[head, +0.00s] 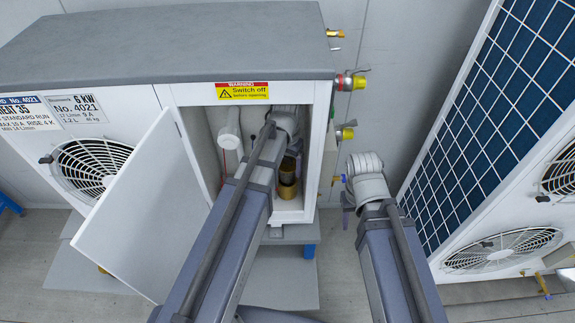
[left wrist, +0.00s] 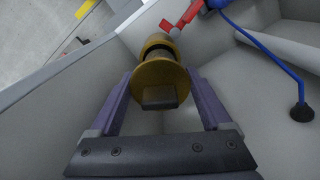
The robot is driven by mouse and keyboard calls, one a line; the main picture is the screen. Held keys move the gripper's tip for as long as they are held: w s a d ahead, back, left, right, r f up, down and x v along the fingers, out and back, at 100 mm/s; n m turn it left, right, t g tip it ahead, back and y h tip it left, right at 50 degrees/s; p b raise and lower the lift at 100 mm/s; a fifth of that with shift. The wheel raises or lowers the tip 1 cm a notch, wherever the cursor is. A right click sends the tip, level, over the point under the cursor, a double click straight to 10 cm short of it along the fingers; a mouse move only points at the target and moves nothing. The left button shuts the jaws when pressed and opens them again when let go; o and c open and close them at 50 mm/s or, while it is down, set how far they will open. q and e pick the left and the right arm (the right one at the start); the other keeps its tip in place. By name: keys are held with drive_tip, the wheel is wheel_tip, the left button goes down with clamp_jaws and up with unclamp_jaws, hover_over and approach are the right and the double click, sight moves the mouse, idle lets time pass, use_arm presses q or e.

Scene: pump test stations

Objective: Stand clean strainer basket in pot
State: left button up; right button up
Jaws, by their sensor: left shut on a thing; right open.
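A brass-coloured piece with a round flange and a dark square block, apparently the strainer basket (left wrist: 160,75), sits between the fingers of my left gripper (left wrist: 161,88) in the left wrist view. The gripper is shut on it. Beyond the flange are a dark gap and a brass rim, apparently the pot (left wrist: 158,42). In the head view the brass pot (head: 288,189) stands low inside the open cabinet, with a darker part above it. How deep the basket sits is hidden. My right gripper (head: 347,193) is open and empty, outside the cabinet to the right.
The cabinet door (head: 148,205) is swung open to the left. Inside are a white cylinder (head: 230,135), and in the left wrist view a blue hose (left wrist: 265,48) and a red lever (left wrist: 182,20). Brass valves (head: 347,82) jut from the cabinet's right side. A blue-panelled unit (head: 487,110) stands at right.

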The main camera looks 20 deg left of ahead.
sight(287, 181)
use_arm(q)
drive_tip(key=shift+f+b, duration=2.35)
drive_tip(key=shift+b, duration=0.05)
idle(1.7)
drive_tip(key=shift+s+d+f+b, duration=0.1)
drive_tip(key=shift+s+f+b, duration=0.25)
drive_tip(key=shift+s+b, duration=0.2)
drive_tip(key=shift+s+f+b, duration=0.15)
drive_tip(key=shift+s+b, duration=0.05)
drive_tip(key=shift+b, duration=0.15)
drive_tip(key=shift+s, duration=0.1)
drive_tip(key=o, duration=0.7)
drive_tip(key=shift+s+d, duration=0.1)
drive_tip(key=shift+o, duration=0.4)
drive_tip(key=shift+r+p, duration=0.25)
drive_tip(key=shift+p, duration=0.05)
drive_tip(key=shift+w+r+p, duration=0.3)
drive_tip(key=shift+r+p, duration=0.1)
drive_tip(key=shift+p, duration=0.3)
drive_tip(key=shift+t, duration=0.3)
drive_tip(key=r+p, duration=0.7)
drive_tip(key=shift+w+r+p, duration=0.35)
drive_tip(key=shift+p, duration=0.05)
